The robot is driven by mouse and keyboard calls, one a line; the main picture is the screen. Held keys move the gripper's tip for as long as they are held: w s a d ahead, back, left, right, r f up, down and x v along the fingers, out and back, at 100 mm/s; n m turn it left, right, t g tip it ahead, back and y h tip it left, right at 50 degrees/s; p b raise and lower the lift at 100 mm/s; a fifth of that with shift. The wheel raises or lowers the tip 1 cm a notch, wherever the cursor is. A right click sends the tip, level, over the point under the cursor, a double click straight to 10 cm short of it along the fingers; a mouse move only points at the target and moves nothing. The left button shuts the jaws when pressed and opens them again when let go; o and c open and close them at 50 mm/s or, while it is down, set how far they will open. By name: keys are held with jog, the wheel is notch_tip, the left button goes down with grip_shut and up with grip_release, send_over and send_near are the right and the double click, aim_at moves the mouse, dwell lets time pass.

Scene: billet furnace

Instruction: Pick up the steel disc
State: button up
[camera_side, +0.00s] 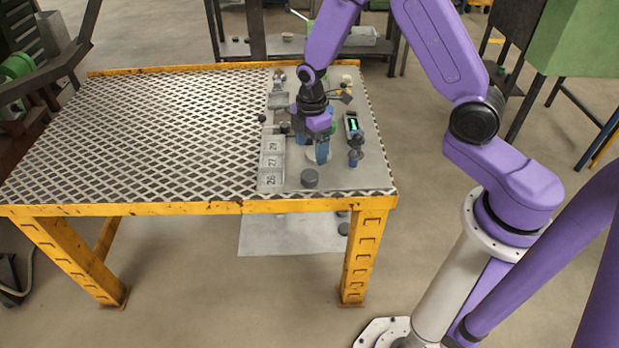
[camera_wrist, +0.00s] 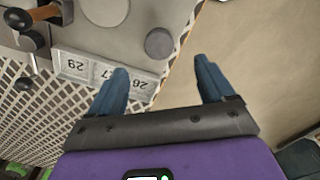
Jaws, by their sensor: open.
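A dark grey round disc (camera_side: 310,178), which looks like the steel disc, lies flat near the front edge of the light grey sheet (camera_side: 368,177) on the table. It also shows in the wrist view (camera_wrist: 159,43), just beyond the gap between my fingertips. My gripper (camera_side: 322,158) points down with blue fingers, behind the disc in the side view. In the wrist view my gripper (camera_wrist: 161,68) is open, with nothing between its fingers. A paler round piece (camera_wrist: 105,8) lies farther back on the sheet, partly hidden by my fingers in the side view.
A numbered tray (camera_side: 271,162) runs left of the disc. Small tools sit behind my gripper. The left of the mesh table (camera_side: 150,130) is clear.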

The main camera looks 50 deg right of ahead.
aim_at(309, 174)
jog(key=shift+w+a+f, duration=0.1)
jog(key=shift+f, duration=2.25)
jog(key=shift+w+a+f, duration=0.1)
jog(key=shift+f, duration=2.2)
jog(key=c, duration=1.5)
jog(key=shift+r, duration=0.15)
jog(key=shift+r, duration=0.55)
jog(key=s+r, duration=0.7)
jog(key=s, duration=0.2)
jog(key=s+d+r, duration=0.1)
jog(key=s+r, duration=0.3)
jog(key=s, duration=0.1)
jog(key=shift+r, duration=0.3)
